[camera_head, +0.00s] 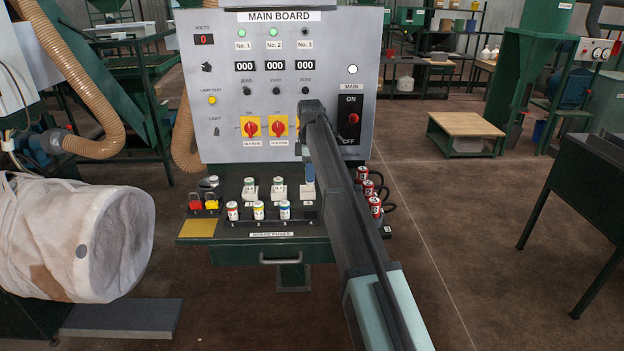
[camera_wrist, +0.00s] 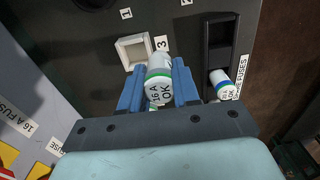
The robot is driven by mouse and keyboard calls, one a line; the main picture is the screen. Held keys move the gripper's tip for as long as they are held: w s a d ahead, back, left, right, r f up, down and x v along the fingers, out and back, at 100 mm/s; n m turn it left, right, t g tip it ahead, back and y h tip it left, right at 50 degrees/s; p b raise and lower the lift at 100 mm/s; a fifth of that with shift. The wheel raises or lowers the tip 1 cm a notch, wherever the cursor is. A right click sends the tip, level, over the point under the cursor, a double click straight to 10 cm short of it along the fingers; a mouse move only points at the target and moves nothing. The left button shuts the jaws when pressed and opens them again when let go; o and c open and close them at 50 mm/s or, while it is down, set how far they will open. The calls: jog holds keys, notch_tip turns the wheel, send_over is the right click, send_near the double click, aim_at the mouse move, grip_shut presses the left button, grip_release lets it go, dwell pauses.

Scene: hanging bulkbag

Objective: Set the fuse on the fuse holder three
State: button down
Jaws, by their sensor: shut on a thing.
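My gripper (camera_wrist: 159,72) has its two blue fingers shut on a fuse (camera_wrist: 160,86), a white cylinder with a green band and the text "16 A OK". Fuse holder three (camera_wrist: 132,49) is a square white socket beside the label "3". In the wrist view it lies just beyond the fuse, up and left, and its visible opening looks empty. In the head view my gripper (camera_head: 308,174) is over fuse holder three (camera_head: 307,192); the arm hides much there and the held fuse cannot be made out. I cannot tell whether fuse and holder touch.
The spare fuses rack (camera_wrist: 218,48) is close to the right of my gripper, with a blue-and-green-banded fuse (camera_wrist: 222,85) in it. Two other holders (camera_head: 264,190) stand left of holder three. The main board (camera_head: 275,45) rises behind. Red-topped parts (camera_head: 369,190) stand right of the arm.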

jog(key=shift+w+a+f, duration=0.2)
jog(key=shift+w+f, duration=0.9)
jog(key=shift+f, duration=0.25)
jog(key=shift+w+a+f, duration=0.15)
jog(key=shift+w+f, duration=0.9)
jog(key=shift+f, duration=0.3)
jog(key=shift+f, duration=0.6)
jog(key=c, duration=1.1)
grip_release()
jog(key=shift+r, duration=0.1)
notch_tip(320, 180, up, 11)
dwell(0.4)
